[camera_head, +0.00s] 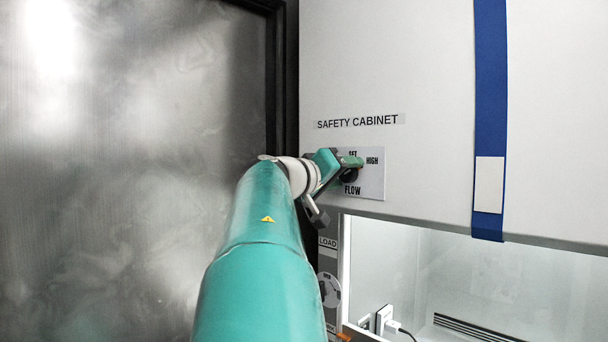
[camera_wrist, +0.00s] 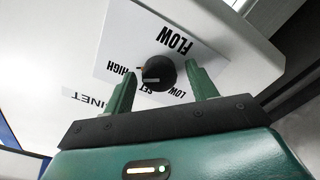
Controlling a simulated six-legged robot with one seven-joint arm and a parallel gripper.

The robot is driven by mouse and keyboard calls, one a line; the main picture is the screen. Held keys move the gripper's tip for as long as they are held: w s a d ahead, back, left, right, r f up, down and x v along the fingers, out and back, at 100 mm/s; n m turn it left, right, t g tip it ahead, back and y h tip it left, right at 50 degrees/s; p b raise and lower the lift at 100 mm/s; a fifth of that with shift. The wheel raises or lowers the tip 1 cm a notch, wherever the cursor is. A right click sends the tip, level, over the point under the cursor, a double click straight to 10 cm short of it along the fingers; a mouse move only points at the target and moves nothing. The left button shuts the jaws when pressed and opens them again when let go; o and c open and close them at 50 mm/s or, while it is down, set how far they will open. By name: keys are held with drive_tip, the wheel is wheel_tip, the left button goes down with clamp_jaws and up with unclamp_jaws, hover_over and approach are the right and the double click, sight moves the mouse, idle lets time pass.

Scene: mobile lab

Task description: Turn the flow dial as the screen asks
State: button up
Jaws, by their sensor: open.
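The flow dial is a round black knob (camera_wrist: 158,72) on a white plate (camera_wrist: 205,62) marked FLOW, LOW, SET and HIGH, upside down in the wrist view. A pale line shows on the knob, and a small orange mark lies beside it toward HIGH. My gripper (camera_wrist: 160,69) is open, with one green finger on each side of the knob; I cannot tell whether either touches it. In the head view, my gripper (camera_head: 346,163) partly covers the knob (camera_head: 350,175) and the plate (camera_head: 375,183). No readable screen shows in either view.
The plate is on the white safety cabinet front (camera_head: 420,75), above a lit open bay (camera_head: 440,270) with a plug and cable. A LOAD panel (camera_head: 328,258) is below the dial. A blue strip (camera_head: 490,80) hangs at right, and a metal door (camera_head: 130,170) stands at left.

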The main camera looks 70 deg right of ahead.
drive_tip(key=c, duration=1)
drive_tip(key=shift+n, duration=0.4)
drive_tip(key=n, duration=1)
drive_tip(key=shift+f+n, duration=0.1)
drive_tip(key=shift+n, duration=0.3)
drive_tip(key=o, duration=1)
